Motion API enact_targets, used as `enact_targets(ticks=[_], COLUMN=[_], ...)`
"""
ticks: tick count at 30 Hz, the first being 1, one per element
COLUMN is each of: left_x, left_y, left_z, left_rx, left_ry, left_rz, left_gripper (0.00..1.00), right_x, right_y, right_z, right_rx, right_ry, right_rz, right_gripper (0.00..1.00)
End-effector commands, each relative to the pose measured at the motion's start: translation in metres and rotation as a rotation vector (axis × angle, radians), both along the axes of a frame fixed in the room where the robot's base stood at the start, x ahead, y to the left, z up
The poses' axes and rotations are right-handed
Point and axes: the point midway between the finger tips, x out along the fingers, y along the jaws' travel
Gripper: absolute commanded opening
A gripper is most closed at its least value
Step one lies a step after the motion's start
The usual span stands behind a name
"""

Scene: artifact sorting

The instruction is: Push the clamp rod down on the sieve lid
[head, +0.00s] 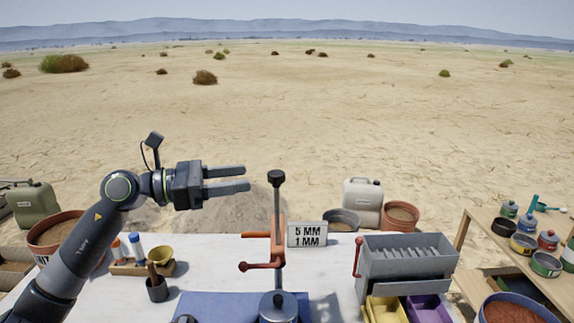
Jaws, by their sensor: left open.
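The clamp rod (277,205) is an upright grey rod with a black knob (276,177) on top. It stands near the middle of the table, in an orange-red clamp with a red side handle (260,266). The grey sieve lid (278,308) with its small knob is at the bottom edge of the head view, below the rod in the picture. I cannot tell whether the rod's lower end touches it. My left gripper (247,177) is open and empty, its fingers pointing right, just left of the black knob in the picture. My right gripper is not in view.
A "5 MM 1 MM" sign (307,235) stands right of the rod. A grey slotted box (408,262) stands farther right, with yellow and purple bins (428,308) below. A blue mat (215,306) lies in front.

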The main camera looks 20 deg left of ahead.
Motion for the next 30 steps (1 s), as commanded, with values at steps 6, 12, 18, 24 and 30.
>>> enact_targets(ticks=[6,12,18,24,30], left_x=[0.014,0.027,0.040,0.049,0.052], left_y=[-0.025,-0.048,-0.071,-0.086,-0.091], left_z=[0.004,0.004,0.003,0.002,0.000], left_rx=[-0.006,-0.005,-0.004,-0.003,0.000], left_ry=[0.000,0.002,0.002,0.002,0.002], left_rz=[-0.003,-0.002,-0.002,0.000,0.000], left_gripper=[0.51,0.51,0.51,0.51,0.51], right_x=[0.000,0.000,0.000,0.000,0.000], right_y=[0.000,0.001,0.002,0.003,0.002], right_z=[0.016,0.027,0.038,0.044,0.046], right_rx=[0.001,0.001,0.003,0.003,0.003], right_ry=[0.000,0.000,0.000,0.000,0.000], right_rz=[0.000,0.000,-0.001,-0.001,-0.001], right_gripper=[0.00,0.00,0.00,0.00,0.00])
